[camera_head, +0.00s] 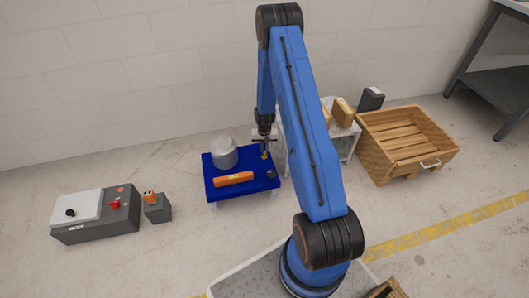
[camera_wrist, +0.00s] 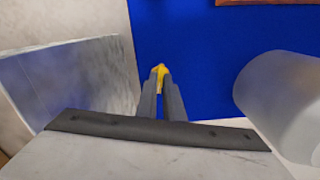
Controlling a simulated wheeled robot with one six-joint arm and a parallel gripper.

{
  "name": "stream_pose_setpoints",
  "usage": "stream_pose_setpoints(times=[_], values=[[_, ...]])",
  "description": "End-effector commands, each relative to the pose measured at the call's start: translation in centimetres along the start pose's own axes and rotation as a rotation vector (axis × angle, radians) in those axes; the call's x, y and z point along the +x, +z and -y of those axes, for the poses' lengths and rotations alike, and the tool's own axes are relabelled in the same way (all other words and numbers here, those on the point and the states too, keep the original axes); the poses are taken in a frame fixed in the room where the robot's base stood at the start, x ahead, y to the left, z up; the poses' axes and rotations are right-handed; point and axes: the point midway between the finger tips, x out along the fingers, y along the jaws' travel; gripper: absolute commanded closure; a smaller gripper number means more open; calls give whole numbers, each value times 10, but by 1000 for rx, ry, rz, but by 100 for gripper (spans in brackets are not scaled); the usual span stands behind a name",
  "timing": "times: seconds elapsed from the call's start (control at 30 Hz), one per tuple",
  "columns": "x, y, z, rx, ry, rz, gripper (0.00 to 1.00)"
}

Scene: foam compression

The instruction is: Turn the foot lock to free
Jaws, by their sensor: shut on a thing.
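My gripper (camera_head: 265,153) points down at the back right corner area of the blue platform (camera_head: 212,188). Its fingers are closed on a small yellow piece (camera_head: 265,156), which looks like the foot lock's handle. In the wrist view, the yellow piece (camera_wrist: 159,70) shows at the tips of the two dark fingers, above the blue surface (camera_wrist: 205,60). The fingers hide part of it, and I cannot read which way the lock is set.
A grey cylinder (camera_head: 224,153) and an orange bar (camera_head: 233,179) sit on the platform, with a dark knob (camera_head: 271,175) at its right edge. A white stand (camera_head: 345,142) and a wooden crate (camera_head: 405,145) are to the right. A control box (camera_head: 95,216) is at the left.

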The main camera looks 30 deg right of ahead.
Motion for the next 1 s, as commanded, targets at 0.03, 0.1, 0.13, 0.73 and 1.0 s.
stream_pose_setpoints(times=[0.03, 0.1, 0.13, 0.73, 1.0], values=[[0, 0, 0, -33, 0, 0, 100], [0, 0, 0, -80, 0, 0, 100], [0, 0, 0, -97, 0, 0, 100], [0, 0, 0, -247, 0, -1, 100], [0, 0, 0, -247, 0, -1, 100]])
